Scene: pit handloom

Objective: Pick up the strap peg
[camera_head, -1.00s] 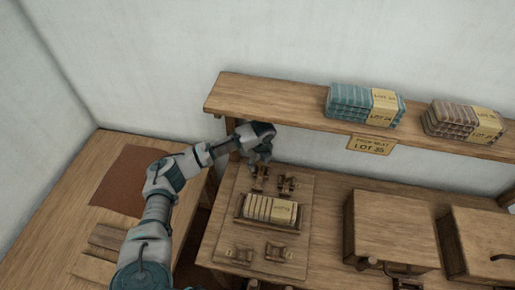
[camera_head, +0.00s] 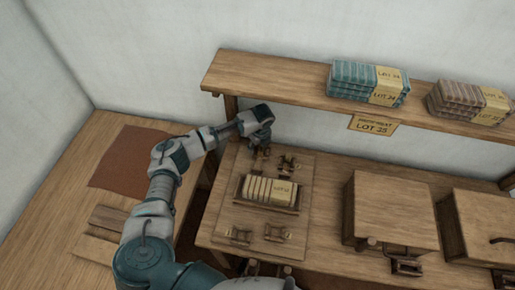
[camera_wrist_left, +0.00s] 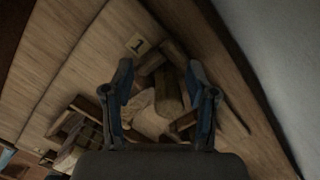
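My left gripper (camera_head: 262,148) is low over the back left of the wooden board (camera_head: 225,205). In the left wrist view its two fingers (camera_wrist_left: 160,85) are spread apart. A dark wooden peg-like piece (camera_wrist_left: 168,92), likely the strap peg, shows between them, with a gap to the left finger; I cannot tell if the right finger touches it. A pale patch (camera_wrist_left: 145,115) lies beside this piece, and a small label marked 1 (camera_wrist_left: 138,44) is on the wood nearby. In the head view the gripper mostly hides this spot.
A tray (camera_head: 266,205) holding pale slats is mid-board, with small wooden fittings (camera_head: 277,233) around it. A shelf (camera_head: 270,83) with wrapped cloth bundles (camera_head: 367,82) overhangs behind. Wooden boxes (camera_head: 395,210) stand to the right. A brown mat (camera_head: 135,158) lies left.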

